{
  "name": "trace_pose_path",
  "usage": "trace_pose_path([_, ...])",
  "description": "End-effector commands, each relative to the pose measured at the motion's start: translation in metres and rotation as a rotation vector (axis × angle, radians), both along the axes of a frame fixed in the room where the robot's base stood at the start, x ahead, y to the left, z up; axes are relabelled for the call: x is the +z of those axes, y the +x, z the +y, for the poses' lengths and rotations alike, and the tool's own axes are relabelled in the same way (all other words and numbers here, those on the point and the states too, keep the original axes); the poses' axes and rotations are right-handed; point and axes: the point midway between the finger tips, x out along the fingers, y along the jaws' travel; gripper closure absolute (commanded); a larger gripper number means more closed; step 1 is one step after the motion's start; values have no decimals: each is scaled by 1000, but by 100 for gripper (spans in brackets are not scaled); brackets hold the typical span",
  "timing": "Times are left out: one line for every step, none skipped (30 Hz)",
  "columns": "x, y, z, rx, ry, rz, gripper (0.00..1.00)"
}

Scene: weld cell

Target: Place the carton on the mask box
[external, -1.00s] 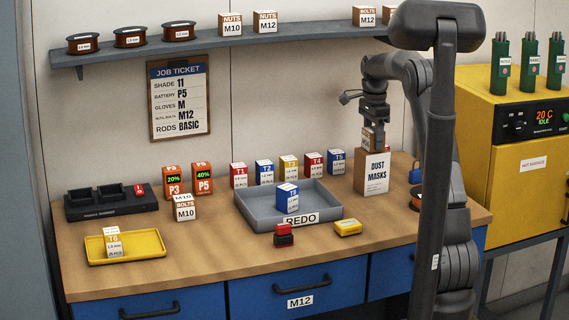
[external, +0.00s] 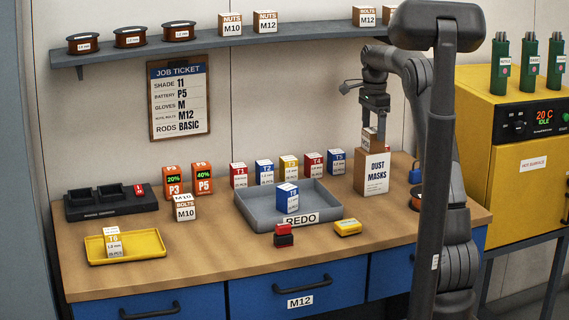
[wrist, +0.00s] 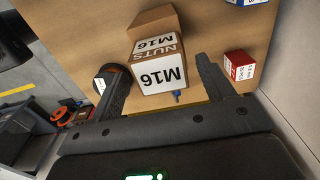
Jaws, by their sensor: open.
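The carton (external: 368,140), a small brown box with a white label, sits on top of the mask box (external: 372,174), which reads DUST MASKS and stands at the back right of the bench. In the wrist view the carton (wrist: 160,72) reads NUTS M16, and a brown surface, likely the mask box (wrist: 152,18), shows beyond it. My gripper (external: 373,138) is just above the carton, pointing down. In the wrist view its open fingers (wrist: 163,80) are spread to either side of the carton, with gaps showing.
A grey REDO tray (external: 250,222) holds a blue box. A row of small T boxes (external: 288,166) stands behind it. A blue padlock (external: 415,173) and a dark spool lie right of the mask box. The shelf (external: 215,43) is above left.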

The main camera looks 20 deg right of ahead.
Motion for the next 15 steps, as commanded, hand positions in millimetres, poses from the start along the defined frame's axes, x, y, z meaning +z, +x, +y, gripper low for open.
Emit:
trace_pose_path([13, 1, 0, 0, -1, -5, 26])
trace_pose_path([20, 1, 0, 0, -1, -5, 26])
trace_pose_path([29, 1, 0, 0, -1, -5, 26])
trace_pose_path([35, 1, 0, 0, -1, -5, 26])
trace_pose_path([42, 1, 0, 0, -1, -5, 26])
trace_pose_path([50, 1, 0, 0, -1, -4, 26])
trace_pose_path([56, 1, 0, 0, -1, -4, 26])
trace_pose_path([61, 1, 0, 0, -1, -4, 26])
trace_pose_path([68, 1, 0, -1, -1, -3, 26])
trace_pose_path([72, 1, 0, -1, -1, -3, 26])
trace_pose_path([76, 1, -1, -1, -1, -2, 26])
trace_pose_path([80, 0, -1, -1, -1, -1, 26])
trace_pose_path([82, 1, -1, -1, -1, -1, 26])
trace_pose_path([85, 0, -1, -1, -1, -1, 26])
trace_pose_path([87, 0, -1, -1, -1, 0, 26])
